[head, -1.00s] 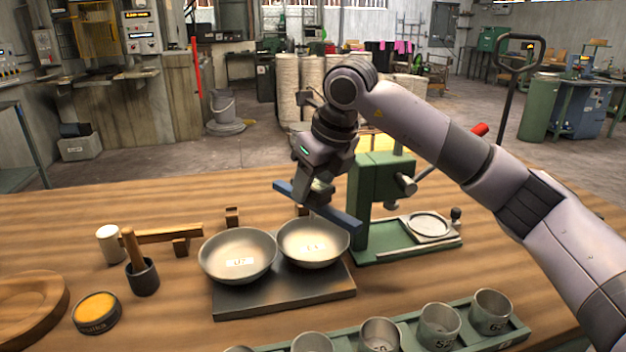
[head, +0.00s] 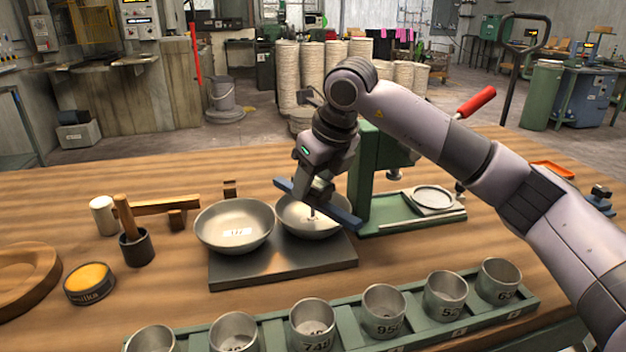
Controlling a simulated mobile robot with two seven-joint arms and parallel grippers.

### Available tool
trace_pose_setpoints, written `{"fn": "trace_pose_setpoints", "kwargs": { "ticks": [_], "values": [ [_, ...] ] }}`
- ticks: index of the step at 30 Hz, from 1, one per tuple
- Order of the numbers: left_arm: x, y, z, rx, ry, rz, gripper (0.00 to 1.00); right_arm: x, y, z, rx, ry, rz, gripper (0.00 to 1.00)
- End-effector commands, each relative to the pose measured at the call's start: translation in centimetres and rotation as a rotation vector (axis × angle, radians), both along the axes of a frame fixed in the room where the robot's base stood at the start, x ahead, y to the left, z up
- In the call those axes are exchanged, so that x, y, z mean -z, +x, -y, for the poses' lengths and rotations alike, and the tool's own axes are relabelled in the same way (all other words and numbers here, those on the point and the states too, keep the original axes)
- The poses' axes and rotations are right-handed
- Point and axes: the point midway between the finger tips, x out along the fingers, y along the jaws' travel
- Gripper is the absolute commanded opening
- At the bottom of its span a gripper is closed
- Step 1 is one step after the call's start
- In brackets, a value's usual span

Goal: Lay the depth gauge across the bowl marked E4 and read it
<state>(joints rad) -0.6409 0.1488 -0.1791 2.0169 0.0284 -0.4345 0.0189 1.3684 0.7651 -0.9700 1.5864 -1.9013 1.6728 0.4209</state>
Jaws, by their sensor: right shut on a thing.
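My right gripper (head: 317,190) is shut on the depth gauge, a blue bar (head: 343,215) with a thin rod pointing down. The bar is over the right-hand metal bowl (head: 300,226), with its ends reaching past the rim on both sides. The rod points into the bowl. I cannot tell whether the bar touches the rim. The bar and gripper hide part of this bowl and its label. The left-hand bowl (head: 234,226) carries a small white label that I cannot read. Both bowls sit on a dark plate (head: 280,270). My left gripper is not in view.
A green press (head: 372,170) with a red-handled lever stands just behind and right of the bowls. A green rack (head: 270,335) of several numbered metal cups runs along the front. A mallet-like tool in a dark cup (head: 137,248), a yellow-topped tin (head: 89,282) and a wooden dish (head: 25,275) are at left.

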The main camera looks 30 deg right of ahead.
Motion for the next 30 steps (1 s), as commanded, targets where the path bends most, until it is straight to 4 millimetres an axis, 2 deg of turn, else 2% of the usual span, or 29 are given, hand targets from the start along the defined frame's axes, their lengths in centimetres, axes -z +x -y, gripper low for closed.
{"fn": "trace_pose_setpoints", "kwargs": {
  "ticks": [26,27,29,30],
  "values": [
    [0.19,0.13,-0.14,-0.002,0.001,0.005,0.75,0.41,0.02,0.01,0.0,0.001,0.002,0.05],
    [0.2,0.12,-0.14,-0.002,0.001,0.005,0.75,0.41,0.02,0.01,0.0,0.001,0.002,0.54],
    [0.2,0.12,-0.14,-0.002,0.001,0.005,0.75,0.42,0.02,0.02,0.0,0.001,0.002,0.74],
    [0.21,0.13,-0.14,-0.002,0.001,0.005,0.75,0.43,0.02,0.02,0.0,0.001,0.002,0.74]
  ]
}}
